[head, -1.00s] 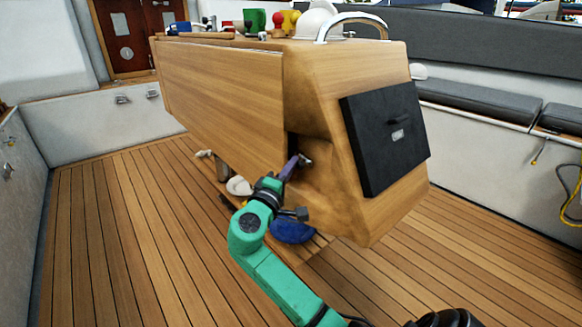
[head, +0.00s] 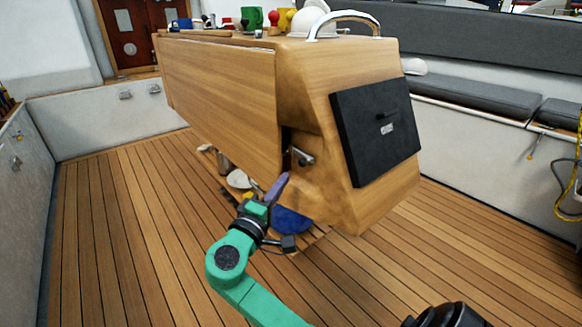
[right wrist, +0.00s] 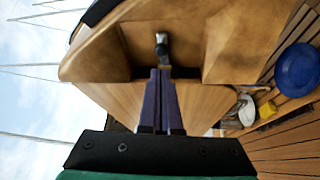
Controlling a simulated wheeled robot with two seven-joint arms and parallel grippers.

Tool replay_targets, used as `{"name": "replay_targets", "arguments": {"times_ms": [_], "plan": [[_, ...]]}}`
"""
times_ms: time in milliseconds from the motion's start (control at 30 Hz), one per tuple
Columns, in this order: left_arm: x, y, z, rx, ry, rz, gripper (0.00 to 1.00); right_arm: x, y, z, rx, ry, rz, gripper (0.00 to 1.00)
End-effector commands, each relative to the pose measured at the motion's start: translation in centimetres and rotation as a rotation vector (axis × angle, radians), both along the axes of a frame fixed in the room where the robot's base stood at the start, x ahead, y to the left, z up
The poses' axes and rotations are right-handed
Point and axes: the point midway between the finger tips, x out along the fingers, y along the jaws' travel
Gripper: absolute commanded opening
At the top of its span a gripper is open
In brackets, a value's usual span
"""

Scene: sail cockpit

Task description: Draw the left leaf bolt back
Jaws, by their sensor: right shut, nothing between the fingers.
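The leaf bolt (head: 303,157) is a small metal fitting in a recess at the near end of the wooden cockpit table (head: 325,200), beside the hanging left leaf (head: 215,90). It also shows in the right wrist view (right wrist: 162,42), just beyond my fingertips. My right gripper (head: 283,180) has purple fingers and a green arm. It is shut and empty, a little below and left of the bolt in the head view. In the right wrist view its fingers (right wrist: 160,74) lie together, pointing at the bolt with a small gap apparent. My left gripper is not in view.
A black panel (head: 375,130) is on the table's end face. A blue round thing (head: 291,220) and a white dish (head: 239,179) sit low under the table. Cups and other items stand on top. Grey-cushioned benches (head: 470,100) line the right; the plank floor is open at left.

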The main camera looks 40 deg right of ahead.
Motion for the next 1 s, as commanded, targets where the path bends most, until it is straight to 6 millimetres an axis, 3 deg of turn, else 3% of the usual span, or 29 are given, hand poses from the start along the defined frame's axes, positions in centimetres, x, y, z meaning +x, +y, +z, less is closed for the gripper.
{"name": "replay_targets", "arguments": {"times_ms": [200,333,1000], "plan": [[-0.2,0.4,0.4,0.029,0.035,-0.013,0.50,-2.0,4.4,-0.5,0.000,-0.001,0.004,0.00],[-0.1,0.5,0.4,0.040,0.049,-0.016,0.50,-2.6,5.8,-0.7,-0.002,0.000,0.004,0.00],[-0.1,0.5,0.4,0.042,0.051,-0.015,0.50,-2.7,6.1,-0.7,-0.003,-0.002,0.006,0.00]]}}
